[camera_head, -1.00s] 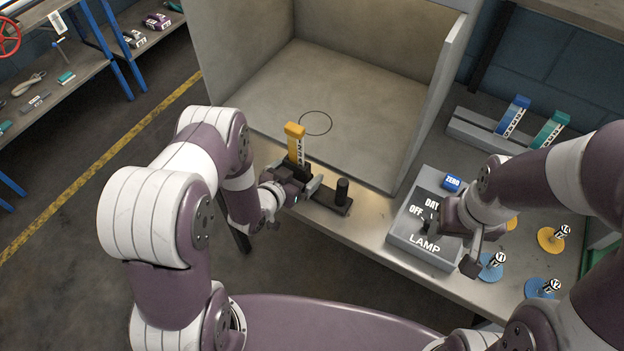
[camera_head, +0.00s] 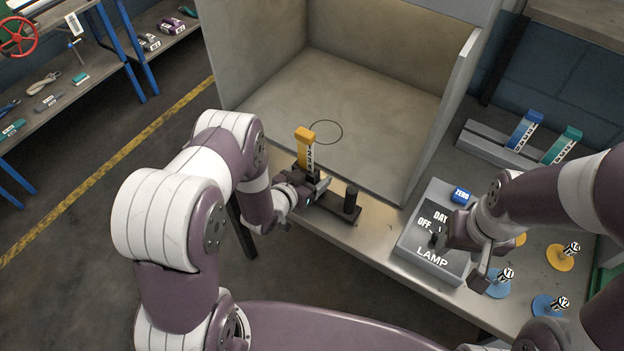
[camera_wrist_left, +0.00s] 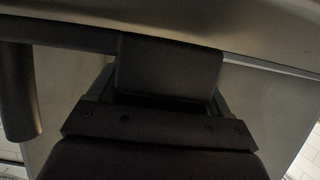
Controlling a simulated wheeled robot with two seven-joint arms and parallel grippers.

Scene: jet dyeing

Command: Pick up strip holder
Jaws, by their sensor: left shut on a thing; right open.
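The strip holder (camera_head: 341,208) is a dark flat bar at the front edge of the bench, with a black upright peg (camera_head: 351,198) at its right end. A yellow strip with dark markings (camera_head: 305,148) stands upright at its left end. My left gripper (camera_head: 313,184) is shut on the holder's dark block, just below the yellow strip. In the left wrist view the dark block (camera_wrist_left: 170,66) sits between the jaws, and the peg (camera_wrist_left: 18,95) shows at the left. I cannot tell whether the holder touches the bench. My right gripper (camera_head: 482,268) is open beside the lamp box.
A grey open booth (camera_head: 375,115) with a circle on its floor stands behind the holder. The lamp box (camera_head: 428,262), blue and orange discs (camera_head: 560,257), and a rack with blue and green strips (camera_head: 490,143) are on the right. Shelving (camera_head: 60,105) stands far left.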

